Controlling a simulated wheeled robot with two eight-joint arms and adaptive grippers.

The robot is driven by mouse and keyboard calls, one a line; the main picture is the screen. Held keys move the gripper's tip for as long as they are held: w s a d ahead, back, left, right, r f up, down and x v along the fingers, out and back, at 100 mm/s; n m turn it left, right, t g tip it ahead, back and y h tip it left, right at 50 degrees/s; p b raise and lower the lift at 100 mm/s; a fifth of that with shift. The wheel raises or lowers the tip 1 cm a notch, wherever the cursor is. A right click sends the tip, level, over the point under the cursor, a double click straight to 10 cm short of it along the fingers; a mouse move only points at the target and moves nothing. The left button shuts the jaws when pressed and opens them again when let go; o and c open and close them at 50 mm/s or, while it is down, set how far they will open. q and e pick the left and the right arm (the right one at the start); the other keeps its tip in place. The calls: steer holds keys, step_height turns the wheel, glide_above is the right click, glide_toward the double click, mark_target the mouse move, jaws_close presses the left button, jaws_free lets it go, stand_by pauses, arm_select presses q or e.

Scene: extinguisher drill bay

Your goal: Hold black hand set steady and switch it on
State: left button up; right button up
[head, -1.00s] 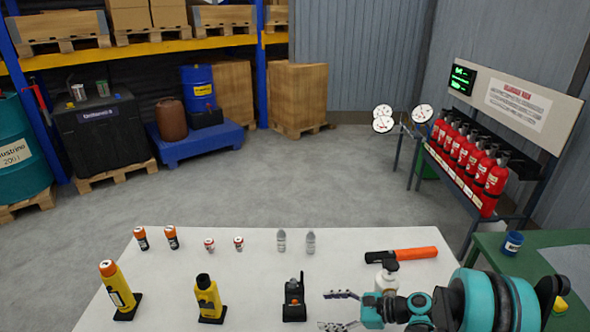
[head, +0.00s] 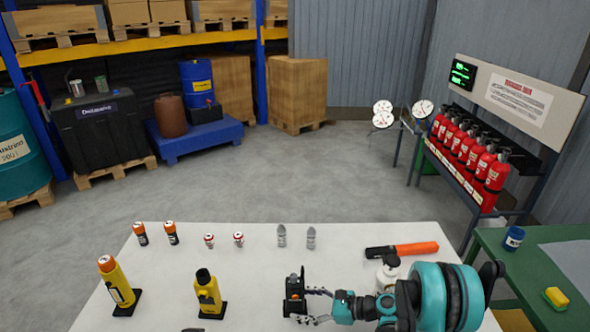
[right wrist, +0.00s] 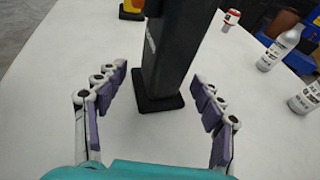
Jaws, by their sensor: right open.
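The black hand set (head: 294,284) stands upright on its dark base on the white table in the head view. It has a small orange mark. My right gripper (head: 304,305) comes from the right, with its fingers close to the hand set. In the right wrist view the black hand set (right wrist: 172,50) rises just ahead, between the lines of the two open fingers of my right gripper (right wrist: 160,75). Gaps show on both sides, and its top is out of the picture. A small dark tip at the bottom edge of the head view may be my left gripper (head: 194,329).
Yellow devices (head: 209,294) stand left of the hand set. Small orange-topped lights (head: 171,233), red-and-white items (head: 238,239) and grey bottles (head: 311,238) stand behind. An orange-and-black tool (head: 402,249) and a white bottle (head: 387,272) are near my right arm.

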steer(key=shift+w+a+f, duration=0.2)
steer(key=shift+a, duration=0.45)
steer(key=c, duration=1.4)
arm_select(q)
jaws_close()
arm_select(e)
steer(key=shift+c, duration=0.2)
